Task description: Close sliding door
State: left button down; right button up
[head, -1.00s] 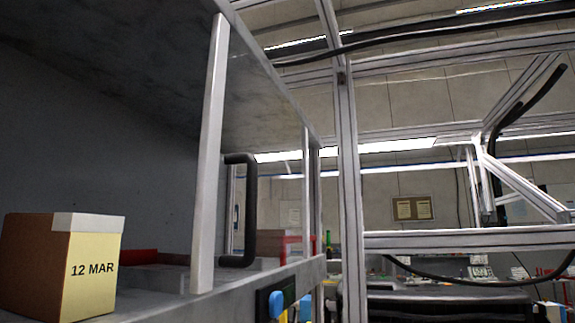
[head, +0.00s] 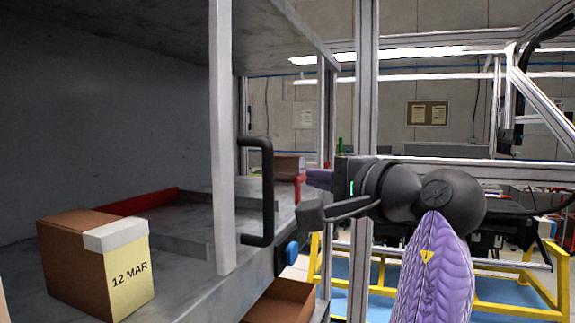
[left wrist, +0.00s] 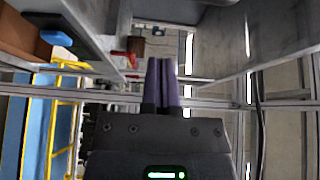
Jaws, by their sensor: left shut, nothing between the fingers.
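The sliding door shows in the head view as a light grey upright edge (head: 222,140) with a black bar handle (head: 268,190) just to its right. The cabinet is open to the left of that edge. Whether a clear pane lies behind the handle, I cannot tell. My left gripper (head: 318,179) is to the right of the handle and apart from it in the picture, its purple fingers pointing left. In the left wrist view its two fingers (left wrist: 161,82) lie together with nothing between them. My right gripper is not in view.
A brown box marked "12 MAR" (head: 97,262) stands on the grey shelf inside the cabinet. An open brown box (head: 280,300) is below the shelf edge, near a blue knob (head: 287,255). A metal post (head: 366,95) and yellow rails (head: 440,297) stand at the right.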

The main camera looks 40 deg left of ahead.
pick_arm(q)
jog(key=s+a+p, duration=0.1)
jog(key=s+a, duration=0.2)
jog(key=shift+a, duration=0.2)
jog(key=shift+p, duration=0.3)
